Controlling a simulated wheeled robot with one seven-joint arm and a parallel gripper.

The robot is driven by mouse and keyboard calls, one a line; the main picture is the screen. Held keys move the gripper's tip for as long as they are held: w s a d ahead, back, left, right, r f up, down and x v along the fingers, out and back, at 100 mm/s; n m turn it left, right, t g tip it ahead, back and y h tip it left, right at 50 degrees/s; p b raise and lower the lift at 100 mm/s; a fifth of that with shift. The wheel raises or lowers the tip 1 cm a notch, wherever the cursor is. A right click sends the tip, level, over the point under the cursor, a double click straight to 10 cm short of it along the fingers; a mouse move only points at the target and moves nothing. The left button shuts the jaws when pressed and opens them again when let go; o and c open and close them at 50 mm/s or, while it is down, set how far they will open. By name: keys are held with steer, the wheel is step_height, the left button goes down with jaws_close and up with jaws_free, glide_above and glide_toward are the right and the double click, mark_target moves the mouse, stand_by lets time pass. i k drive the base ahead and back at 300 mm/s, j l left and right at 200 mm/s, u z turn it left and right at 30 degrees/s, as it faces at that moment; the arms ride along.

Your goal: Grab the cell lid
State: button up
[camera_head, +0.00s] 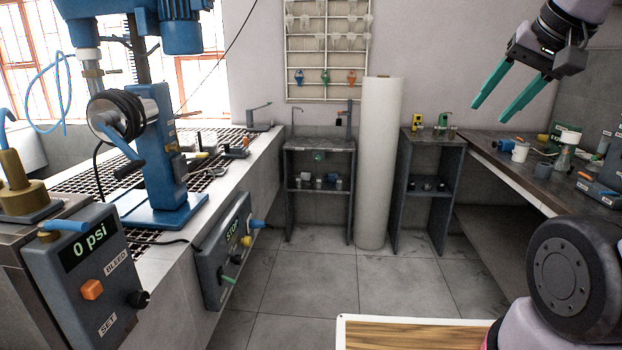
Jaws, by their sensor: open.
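My gripper (499,112) is at the upper right, with two green fingers spread apart. It is empty, raised in the air and pointing down and to the left. I cannot make out a cell lid for certain in this view. The blue flotation machine (158,150) stands on the left bench, with a motor at the top and a black-wound part with a blue handle in front of its column. My gripper is far to the right of this machine.
The left bench (258,165) has a grate top, loose tools, a "0 psi" control box (90,270) and a STOP box (222,255). A white column (380,165) stands between two small shelves. The right bench (500,165) holds cups and instruments. The middle floor is clear.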

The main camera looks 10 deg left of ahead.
mark_target(218, 171)
steer(key=i+z, duration=0.2)
steer(key=i, duration=0.5)
steer(key=i+z, duration=0.15)
steer(key=i, duration=0.6)
steer(key=i+j+z, duration=0.2)
steer(key=i, duration=0.5)
steer(key=i+l+u, duration=0.2)
steer(key=i, duration=0.25)
steer(key=i+u, duration=0.15)
steer(key=i, duration=0.25)
steer(key=i+l+u, duration=0.2)
steer(key=i, duration=0.25)
steer(key=u, duration=2.35)
steer(key=i+l+u, duration=0.1)
steer(key=u, duration=0.3)
steer(key=i+l+u, duration=0.1)
steer(key=u, duration=0.3)
steer(key=i+l+u, duration=0.1)
steer(key=u, duration=0.3)
steer(key=l, duration=0.15)
